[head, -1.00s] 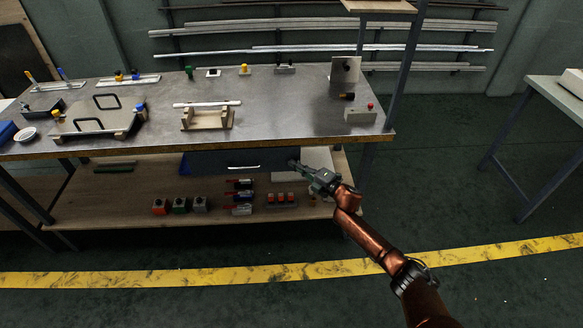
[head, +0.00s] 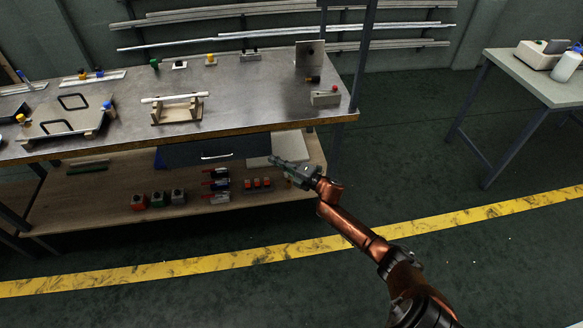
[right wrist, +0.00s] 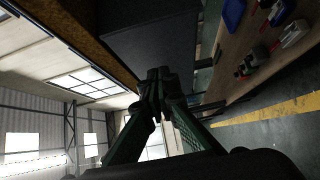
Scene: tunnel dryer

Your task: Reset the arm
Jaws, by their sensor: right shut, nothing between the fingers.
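My right arm comes in from the lower right of the head view. Its right gripper (head: 281,163) is in front of the workbench, below the tabletop edge and to the right of the blue drawer (head: 212,151). The fingers are shut with nothing between them. In the right wrist view the gripper (right wrist: 157,76) shows with its fingertips together, close to the dark underside of the bench. My left gripper is not in view.
The metal-topped workbench (head: 240,93) carries a fixture with a white rod (head: 175,97) and a grey box with a red button (head: 325,97). A side table (head: 520,80) stands at right. Floor between is clear.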

